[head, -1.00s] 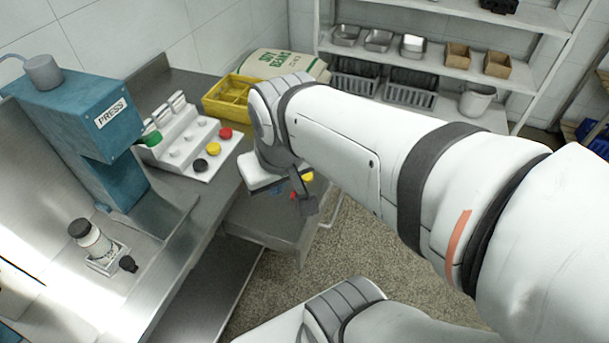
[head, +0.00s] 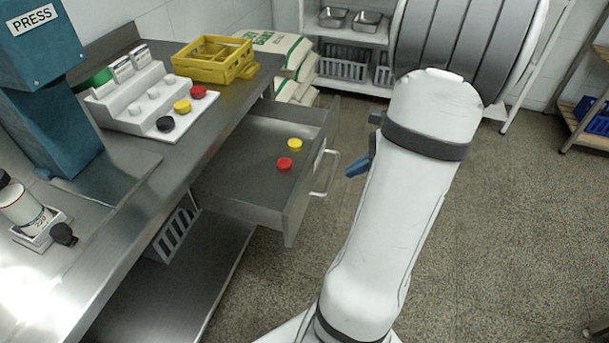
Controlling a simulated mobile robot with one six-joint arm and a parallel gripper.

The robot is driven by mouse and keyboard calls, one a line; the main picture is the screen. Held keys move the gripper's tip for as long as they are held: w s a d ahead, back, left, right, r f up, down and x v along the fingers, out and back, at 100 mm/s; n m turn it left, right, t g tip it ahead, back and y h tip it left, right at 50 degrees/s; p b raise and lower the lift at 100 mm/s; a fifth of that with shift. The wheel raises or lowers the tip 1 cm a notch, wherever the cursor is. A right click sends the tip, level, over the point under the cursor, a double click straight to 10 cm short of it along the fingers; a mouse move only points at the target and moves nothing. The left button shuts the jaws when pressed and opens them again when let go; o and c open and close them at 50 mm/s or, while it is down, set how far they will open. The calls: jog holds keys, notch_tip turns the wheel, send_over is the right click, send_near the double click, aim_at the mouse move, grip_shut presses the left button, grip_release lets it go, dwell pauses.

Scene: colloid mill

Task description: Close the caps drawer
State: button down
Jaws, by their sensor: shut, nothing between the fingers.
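The caps drawer (head: 250,208) is pulled out from under the steel bench. A yellow cap (head: 295,144) and a red cap (head: 284,164) lie inside it. Its front panel faces right and carries a pale bar handle (head: 329,178). My gripper (head: 357,167) is just right of the drawer front, close to the handle in the picture. Its blue fingertips show as shut and empty. My arm hides most of the gripper body. I cannot tell whether the fingertips touch the handle; a small gap shows between them.
On the bench stand a white stepped rack (head: 140,95) with caps, a yellow crate (head: 215,60), a blue press (head: 50,110) and a white bottle (head: 22,205). Sacks (head: 285,50) and a shelf (head: 345,35) are behind. The floor right of my arm is clear.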

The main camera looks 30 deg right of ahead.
aim_at(310, 187)
jog(key=w+a+f+b, duration=0.1)
jog(key=w+f, duration=0.1)
jog(key=f, duration=0.1)
jog(key=w+a+f+m+b, duration=0.1)
jog(key=w+f, duration=0.1)
jog(key=f, duration=0.1)
jog(key=w+a+f+m+t+b, duration=0.1)
jog(key=w+a+f, duration=0.1)
jog(key=f, duration=0.1)
jog(key=shift+w+f, duration=0.4)
jog(key=shift+w+a, duration=0.15)
jog(key=shift+w, duration=0.15)
jog(key=shift+w, duration=0.15)
